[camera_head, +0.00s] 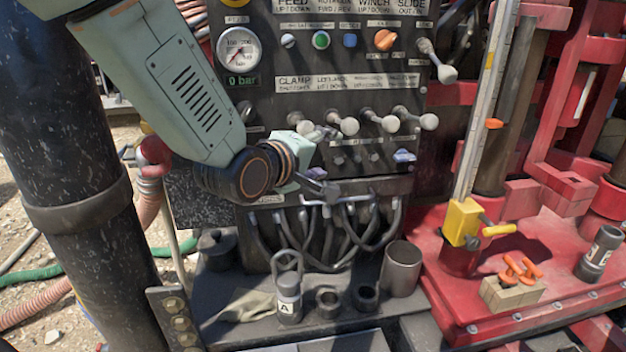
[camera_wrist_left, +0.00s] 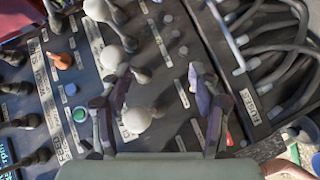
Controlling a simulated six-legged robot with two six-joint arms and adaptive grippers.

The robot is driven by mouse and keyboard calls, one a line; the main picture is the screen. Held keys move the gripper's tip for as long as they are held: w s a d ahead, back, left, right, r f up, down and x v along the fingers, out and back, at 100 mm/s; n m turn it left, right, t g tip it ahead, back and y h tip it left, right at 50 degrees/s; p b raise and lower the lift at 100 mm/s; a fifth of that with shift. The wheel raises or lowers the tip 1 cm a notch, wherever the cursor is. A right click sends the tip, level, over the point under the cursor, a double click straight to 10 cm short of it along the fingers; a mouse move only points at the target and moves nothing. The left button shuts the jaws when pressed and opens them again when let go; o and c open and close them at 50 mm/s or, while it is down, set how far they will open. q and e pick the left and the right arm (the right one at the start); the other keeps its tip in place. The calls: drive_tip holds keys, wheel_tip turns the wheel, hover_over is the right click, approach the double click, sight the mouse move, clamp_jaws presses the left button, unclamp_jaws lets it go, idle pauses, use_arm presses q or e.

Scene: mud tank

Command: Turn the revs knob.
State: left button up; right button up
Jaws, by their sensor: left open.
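The dark control panel (camera_head: 350,75) fills the upper middle of the head view. An orange knob (camera_head: 386,39) sits at its upper right and also shows in the wrist view (camera_wrist_left: 62,61). A blue-purple knob (camera_head: 404,156) is at the panel's lower right. I cannot read which knob is labelled revs. My left gripper (camera_head: 328,160) is in front of the lower panel, left of the blue-purple knob. In the wrist view its fingers (camera_wrist_left: 160,85) are spread, with a white-ball lever (camera_wrist_left: 137,119) near the left finger. Nothing is held. My right gripper is out of view.
White-ball levers (camera_head: 379,121) stick out close to my gripper. A pressure gauge (camera_head: 238,48) and green button (camera_head: 320,40) are higher up. A red rig (camera_head: 520,255) stands at right.

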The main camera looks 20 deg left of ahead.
use_arm(q)
drive_tip(key=s+a+f+m+g+y+b, duration=0.1)
drive_tip(key=s+f+m+g+b, duration=0.45)
drive_tip(key=f, duration=1.15)
drive_tip(key=s+f+m+g+y+b, duration=0.1)
drive_tip(key=s+f+m+g, duration=0.35)
drive_tip(key=s+f, duration=0.9)
drive_tip(key=s+f+m+g+b, duration=0.3)
drive_tip(key=s+f+b, duration=0.3)
drive_tip(key=s+f, duration=1.4)
drive_tip(key=shift+s+a+f+g+y, duration=0.2)
drive_tip(key=shift+f+g+y, duration=0.1)
drive_tip(key=shift+f+g, duration=0.35)
